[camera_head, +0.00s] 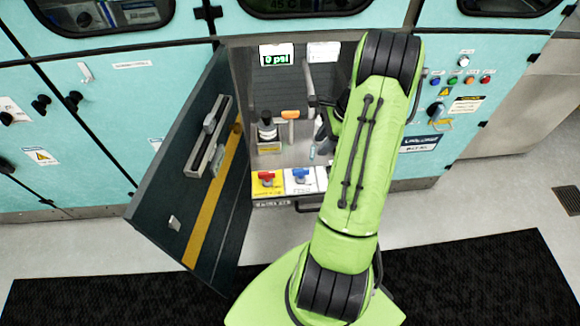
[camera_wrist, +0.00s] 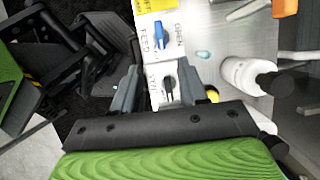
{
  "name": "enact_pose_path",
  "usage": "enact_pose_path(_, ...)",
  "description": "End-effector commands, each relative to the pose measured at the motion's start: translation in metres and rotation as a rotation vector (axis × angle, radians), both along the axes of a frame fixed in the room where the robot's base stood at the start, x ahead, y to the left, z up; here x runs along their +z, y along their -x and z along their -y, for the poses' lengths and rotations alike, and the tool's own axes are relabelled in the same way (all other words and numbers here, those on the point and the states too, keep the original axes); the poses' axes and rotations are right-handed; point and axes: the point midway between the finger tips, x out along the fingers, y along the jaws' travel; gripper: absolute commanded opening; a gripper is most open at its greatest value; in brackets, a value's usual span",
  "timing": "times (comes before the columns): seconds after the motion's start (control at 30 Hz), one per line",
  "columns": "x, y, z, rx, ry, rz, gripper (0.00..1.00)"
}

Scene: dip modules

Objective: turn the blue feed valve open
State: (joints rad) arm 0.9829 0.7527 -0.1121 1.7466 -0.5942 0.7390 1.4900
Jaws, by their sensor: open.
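The blue feed valve (camera_head: 300,174) sits on a white plate at the lower front of the open cabinet. In the wrist view, its blue handle (camera_wrist: 187,37) lies between the printed words FEED and OPEN. My gripper (camera_wrist: 158,88) is open, its two grey fingers apart, with the blue handle beyond the fingertips and untouched. A dark piece on a white label shows between the fingers. In the head view, my green arm covers much of the gripper.
A red valve (camera_head: 267,178) on a yellow plate is left of the blue one. A display (camera_head: 276,56) reads 0 psi. A white bottle (camera_wrist: 243,73) stands right of my fingers in the wrist view. The open cabinet door (camera_head: 190,170) bounds the left side.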

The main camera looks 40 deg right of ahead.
Motion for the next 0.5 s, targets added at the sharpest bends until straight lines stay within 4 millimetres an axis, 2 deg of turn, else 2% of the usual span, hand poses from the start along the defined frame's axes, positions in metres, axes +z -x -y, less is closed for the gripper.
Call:
enact_pose_path(0.03,-0.015,-0.002,-0.005,0.003,-0.004,-0.005,0.43)
enact_pose_path(0.3,-0.079,-0.017,-0.028,0.007,-0.004,-0.004,0.43)
enact_pose_path(0.5,-0.116,-0.026,-0.040,0.006,-0.001,-0.004,0.43)
